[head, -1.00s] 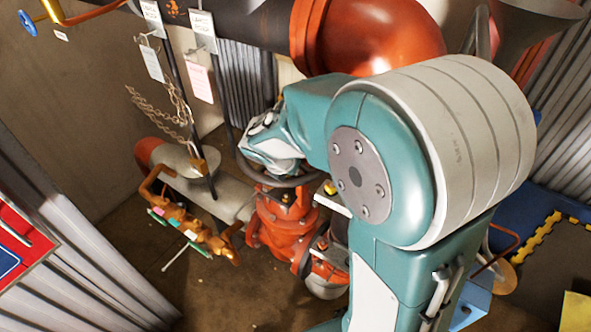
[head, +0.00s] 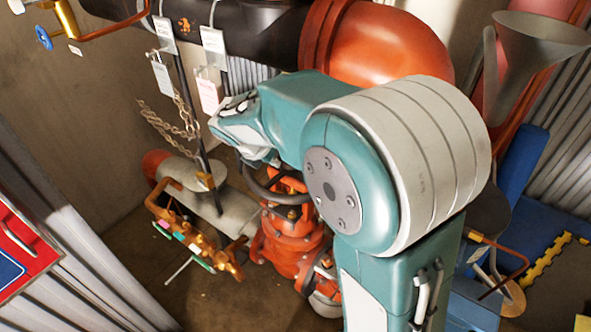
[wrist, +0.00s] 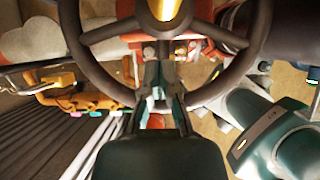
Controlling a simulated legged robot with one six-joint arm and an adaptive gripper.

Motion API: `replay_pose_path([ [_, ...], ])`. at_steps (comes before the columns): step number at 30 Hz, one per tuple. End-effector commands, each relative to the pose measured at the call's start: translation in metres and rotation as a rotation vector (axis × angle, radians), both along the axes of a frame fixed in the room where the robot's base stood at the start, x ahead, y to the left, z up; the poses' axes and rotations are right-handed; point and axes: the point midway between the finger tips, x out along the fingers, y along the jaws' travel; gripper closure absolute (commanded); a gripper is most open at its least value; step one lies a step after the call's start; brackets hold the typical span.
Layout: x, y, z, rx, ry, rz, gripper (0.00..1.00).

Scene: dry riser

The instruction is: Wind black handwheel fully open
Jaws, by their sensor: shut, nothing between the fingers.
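The black handwheel (head: 262,188) sits on top of the orange-red valve (head: 290,240) in the head view, partly hidden by my arm. In the wrist view the handwheel (wrist: 90,70) fills the upper middle, with its dark rim, its spokes and a brass-coloured hub (wrist: 165,8) at the top edge. My gripper (wrist: 151,62) is shut and empty. Its fingers overlap the near part of the rim in the picture, below the hub and between spokes. I cannot tell whether they touch the rim. In the head view my wrist hides the fingers.
Orange-brass pipework (head: 190,225) with coloured tags lies left of the valve. A chain (head: 165,120) and hanging tags (head: 208,92) are behind it. A large black and orange pipe (head: 385,45) crosses the back. A grey funnel (head: 540,40) stands at right.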

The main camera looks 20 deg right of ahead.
Motion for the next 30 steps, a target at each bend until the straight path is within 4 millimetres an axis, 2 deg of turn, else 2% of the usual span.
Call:
replay_pose_path([
  [1,0.012,0.012,-0.002,-0.001,0.002,0.003,1.00],
  [3,0.022,0.023,-0.004,-0.001,0.002,0.003,1.00],
  [6,0.028,0.031,-0.005,-0.001,0.001,0.000,1.00],
  [10,0.027,0.030,-0.015,-0.001,0.002,0.000,1.00],
  [18,0.027,0.030,-0.056,-0.001,0.003,0.000,1.00],
  [23,0.002,0.023,-0.053,-0.001,-0.001,-0.001,1.00],
  [30,-0.033,-0.003,-0.054,-0.001,0.002,-0.006,1.00],
])
